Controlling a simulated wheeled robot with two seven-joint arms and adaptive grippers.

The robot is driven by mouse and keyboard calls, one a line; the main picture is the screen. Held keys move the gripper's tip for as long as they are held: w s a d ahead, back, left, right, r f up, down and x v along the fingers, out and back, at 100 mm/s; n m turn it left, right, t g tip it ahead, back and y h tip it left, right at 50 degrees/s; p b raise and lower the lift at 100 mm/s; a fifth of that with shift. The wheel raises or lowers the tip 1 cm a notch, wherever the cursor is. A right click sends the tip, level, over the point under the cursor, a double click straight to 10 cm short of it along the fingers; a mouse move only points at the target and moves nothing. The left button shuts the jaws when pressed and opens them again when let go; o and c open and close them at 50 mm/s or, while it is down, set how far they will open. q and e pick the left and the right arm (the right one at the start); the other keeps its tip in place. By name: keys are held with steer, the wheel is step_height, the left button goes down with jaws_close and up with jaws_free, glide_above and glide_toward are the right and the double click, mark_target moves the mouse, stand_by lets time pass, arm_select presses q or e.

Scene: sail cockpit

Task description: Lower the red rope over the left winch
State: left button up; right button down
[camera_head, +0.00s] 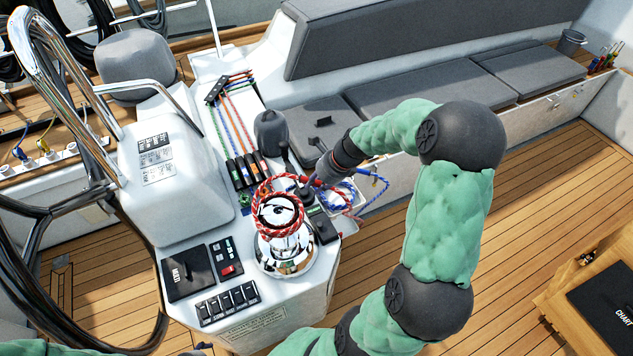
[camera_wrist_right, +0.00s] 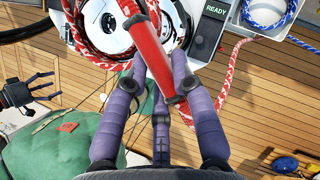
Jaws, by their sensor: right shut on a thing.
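The red and white rope (camera_head: 262,190) forms a loop around the upper part of the chrome left winch (camera_head: 285,255). In the right wrist view the rope (camera_wrist_right: 72,32) curves beside the round winch top (camera_wrist_right: 112,28). I cannot tell whether the loop rests on the winch or hangs just clear. My right gripper (camera_head: 316,180) is at the loop's right side. Its purple fingers (camera_wrist_right: 165,95) are shut around a smooth red section of the rope (camera_wrist_right: 150,45). My left gripper (camera_wrist_right: 42,88) shows small at the left of the wrist view, fingers spread and empty.
A panel with a READY label (camera_wrist_right: 212,22) stands close beside the winch. A white bin of blue and red ropes (camera_head: 345,196) is to the right. Switch panels (camera_head: 228,302) lie in front.

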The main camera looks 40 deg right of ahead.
steer(key=shift+f+b, duration=1.35)
steer(key=shift+f, duration=1.05)
step_height(320, 180, down, 8)
steer(key=b, duration=0.5)
steer(key=shift+f, duration=0.1)
